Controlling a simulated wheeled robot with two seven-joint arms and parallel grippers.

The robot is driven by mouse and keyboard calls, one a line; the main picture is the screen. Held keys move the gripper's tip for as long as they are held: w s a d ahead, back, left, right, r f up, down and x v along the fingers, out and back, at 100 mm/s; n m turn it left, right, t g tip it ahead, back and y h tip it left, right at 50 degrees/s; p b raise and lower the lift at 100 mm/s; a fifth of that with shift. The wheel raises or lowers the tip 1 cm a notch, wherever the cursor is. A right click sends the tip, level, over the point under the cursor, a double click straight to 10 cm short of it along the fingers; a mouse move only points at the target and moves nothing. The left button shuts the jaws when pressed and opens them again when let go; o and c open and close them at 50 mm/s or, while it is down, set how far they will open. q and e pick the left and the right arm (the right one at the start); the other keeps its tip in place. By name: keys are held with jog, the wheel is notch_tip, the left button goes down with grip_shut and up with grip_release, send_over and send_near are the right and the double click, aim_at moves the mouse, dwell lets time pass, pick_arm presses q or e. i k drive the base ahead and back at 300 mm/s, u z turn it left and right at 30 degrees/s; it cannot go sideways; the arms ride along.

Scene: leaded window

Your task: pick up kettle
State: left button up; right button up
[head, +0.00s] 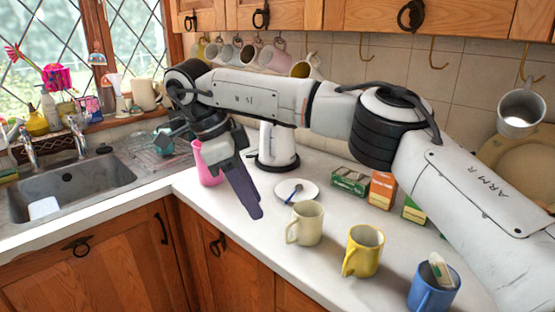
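The kettle (278,146) is white with a dark base and stands upright on the white counter, near the tiled back wall. My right arm reaches across from the right and passes in front of the kettle's upper part, hiding its top. My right gripper (252,212) hangs over the counter, left of and nearer than the kettle, with its dark finger pointing down. It appears apart from the kettle. Its finger gap cannot be made out. My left gripper is not in view.
A pink container (208,165) stands behind the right gripper. A saucer with a spoon (303,194), a cream mug (307,224), a yellow mug (365,252) and a blue mug (433,292) stand in front. Small boxes (382,190) lie right of the kettle. The sink (75,188) is left.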

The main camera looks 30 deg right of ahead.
aim_at(276, 147)
jog(key=u, duration=0.6)
jog(key=i, duration=1.15)
jog(key=z, duration=1.35)
jog(key=i, duration=0.9)
jog(key=z, duration=0.1)
